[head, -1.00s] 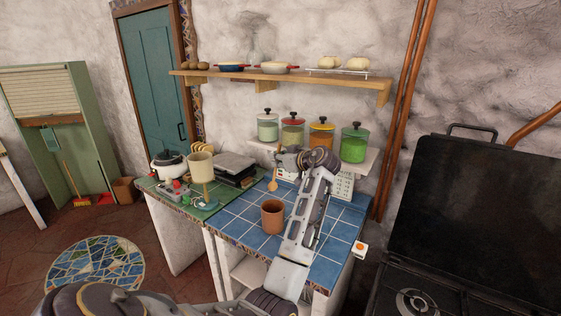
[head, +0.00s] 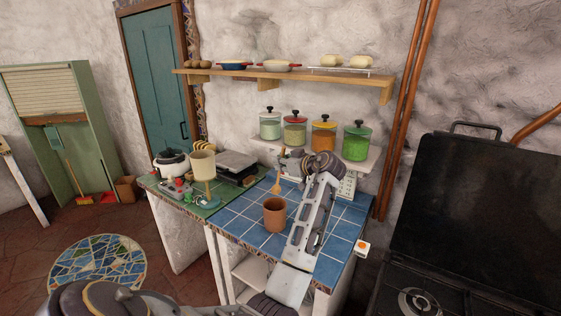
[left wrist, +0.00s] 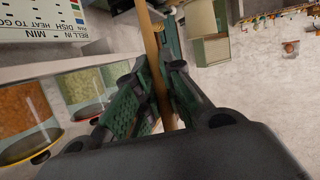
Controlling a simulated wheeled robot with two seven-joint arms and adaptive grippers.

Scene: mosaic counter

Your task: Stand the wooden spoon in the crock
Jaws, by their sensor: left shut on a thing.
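The wooden spoon (head: 276,186) hangs bowl down from my left gripper (head: 284,160) in the head view. The gripper is shut on its handle, which also shows between the fingers in the left wrist view (left wrist: 152,38). The brown crock (head: 274,217) stands upright on the blue-tiled counter. In the head view the spoon's bowl appears just above and behind the crock's rim, apart from it; I cannot tell the exact depth. My right gripper is not in view.
Glass canisters (head: 323,136) line the low shelf behind the counter (head: 338,246). A cream cup-shaped thing (head: 202,164) on a stand and a white pot (head: 171,163) are to the left. A black stove (head: 470,215) stands at right. Blue tiles around the crock are clear.

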